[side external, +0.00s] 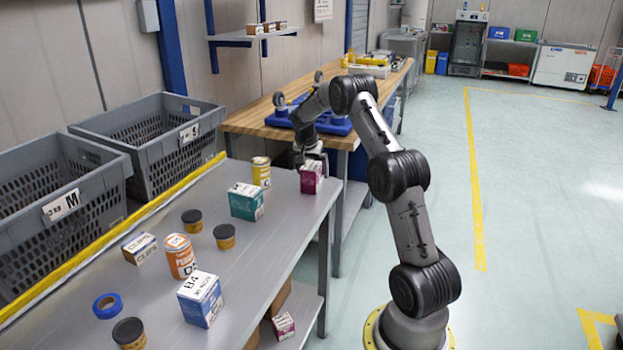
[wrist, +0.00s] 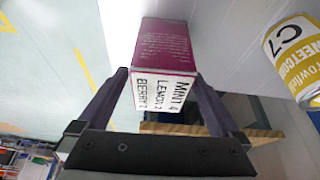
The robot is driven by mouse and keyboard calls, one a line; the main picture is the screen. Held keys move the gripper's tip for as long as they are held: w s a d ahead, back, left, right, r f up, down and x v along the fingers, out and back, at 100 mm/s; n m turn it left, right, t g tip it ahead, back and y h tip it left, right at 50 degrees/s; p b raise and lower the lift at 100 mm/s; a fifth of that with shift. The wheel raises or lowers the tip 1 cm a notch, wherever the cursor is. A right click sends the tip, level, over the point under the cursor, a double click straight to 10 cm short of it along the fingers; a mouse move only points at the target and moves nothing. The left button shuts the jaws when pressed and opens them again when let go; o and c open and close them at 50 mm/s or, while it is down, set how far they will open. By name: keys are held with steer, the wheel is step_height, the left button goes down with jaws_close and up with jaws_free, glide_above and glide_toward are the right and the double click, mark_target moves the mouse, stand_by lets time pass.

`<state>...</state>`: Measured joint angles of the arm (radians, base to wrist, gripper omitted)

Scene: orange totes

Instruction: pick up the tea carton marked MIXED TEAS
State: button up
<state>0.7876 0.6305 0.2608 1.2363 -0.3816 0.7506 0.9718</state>
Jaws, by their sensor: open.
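A magenta carton (side external: 311,180) with a white top stands near the far end of the grey table in the side external view. In the wrist view the carton (wrist: 166,50) shows a white face listing MINT, LEMON and BERRY; I cannot read MIXED TEAS on it. My gripper (side external: 309,160) is just above the carton, pointing down. In the wrist view my gripper (wrist: 160,80) is open, with one finger at each side of the carton's white end. I cannot tell whether either finger touches it.
A yellow can (side external: 261,172) stands left of the carton, and shows in the wrist view too (wrist: 295,60). A teal carton (side external: 246,202) is nearer the camera. Other cans, jars and boxes fill the table's near half. Grey crates (side external: 150,150) line its left side.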

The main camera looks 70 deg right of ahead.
steer(key=shift+d+f, duration=0.2)
steer(key=shift+f, duration=0.35)
steer(key=shift+r, duration=0.1)
jaws_close()
